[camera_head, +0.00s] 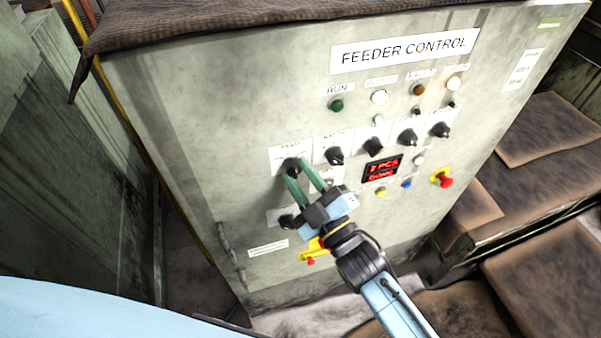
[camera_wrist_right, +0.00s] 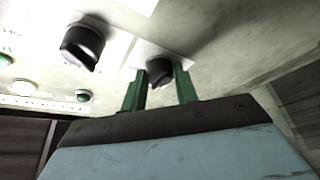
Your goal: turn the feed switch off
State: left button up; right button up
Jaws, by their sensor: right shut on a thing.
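The feed switch (camera_head: 291,164) is a black rotary knob on a white label plate, at the left end of the upper knob row on the feeder control panel (camera_head: 230,130). My right gripper (camera_head: 300,172) reaches it from below right, with its green fingers at the knob. In the right wrist view the knob (camera_wrist_right: 159,70) sits between the two green finger tips (camera_wrist_right: 160,82), and the gripper is shut on it. The gripper and arm hide part of the lower panel. The knob's exact pointing direction is hard to tell. My left gripper is not in view.
Several more black knobs (camera_head: 334,155) run to the right of the feed switch. Below them are a red display (camera_head: 382,168) and a red emergency button on yellow (camera_head: 442,178). Another dark knob (camera_head: 287,222) is close below the gripper. Brown-covered surfaces (camera_head: 550,130) lie at the right.

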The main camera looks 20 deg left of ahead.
dwell(0.4)
jog(key=o, duration=1)
jog(key=shift+c, duration=0.2)
jog(key=b+v, duration=0.1)
jog(key=v, duration=1.2)
jog(key=shift+d+b, duration=0.2)
jog(key=shift+b, duration=0.1)
jog(key=shift+s, duration=0.1)
